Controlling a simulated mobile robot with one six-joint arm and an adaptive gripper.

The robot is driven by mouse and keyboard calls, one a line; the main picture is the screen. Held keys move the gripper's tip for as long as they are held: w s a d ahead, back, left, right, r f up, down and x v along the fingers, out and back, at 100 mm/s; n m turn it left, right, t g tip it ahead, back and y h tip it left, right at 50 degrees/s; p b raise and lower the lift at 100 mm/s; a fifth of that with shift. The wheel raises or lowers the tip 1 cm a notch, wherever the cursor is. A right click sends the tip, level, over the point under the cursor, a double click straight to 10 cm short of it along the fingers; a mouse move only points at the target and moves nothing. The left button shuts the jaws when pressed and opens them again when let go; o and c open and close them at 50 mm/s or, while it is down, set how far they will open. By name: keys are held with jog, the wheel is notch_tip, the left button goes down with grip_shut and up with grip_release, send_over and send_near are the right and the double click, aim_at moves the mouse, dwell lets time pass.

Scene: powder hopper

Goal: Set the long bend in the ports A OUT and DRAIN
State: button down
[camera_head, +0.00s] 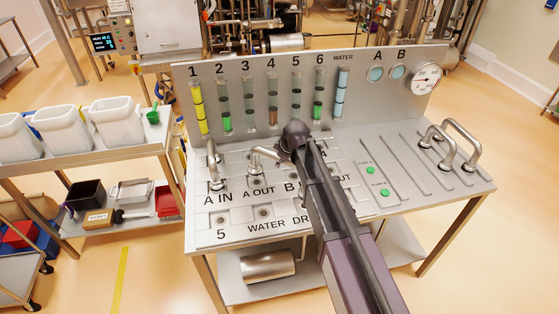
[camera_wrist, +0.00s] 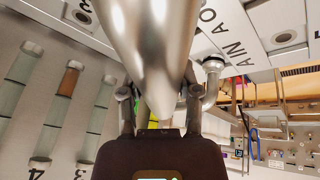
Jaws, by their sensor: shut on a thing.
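My gripper (camera_head: 284,143) is shut on a shiny metal bend (camera_head: 264,152), above the port plate of the bench. In the wrist view the bend (camera_wrist: 150,45) fills the top middle, between the two fingers (camera_wrist: 160,115). Its visible end points down near the A OUT port (camera_head: 256,181); I cannot tell whether it touches. Its other end is hidden behind my arm.
Another bend (camera_head: 212,158) stands by A IN, just left of the held one; it also shows in the wrist view (camera_wrist: 212,85). Two more bends (camera_head: 447,143) stand at the bench's right. The upright panel (camera_head: 300,72) with tubes and gauge rises behind. The slotted right side is mostly clear.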

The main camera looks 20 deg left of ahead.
jog(key=shift+f+b, duration=2.45)
jog(key=shift+f, duration=0.3)
jog(key=shift+c, duration=1.2)
grip_release()
jog(key=shift+w, duration=0.1)
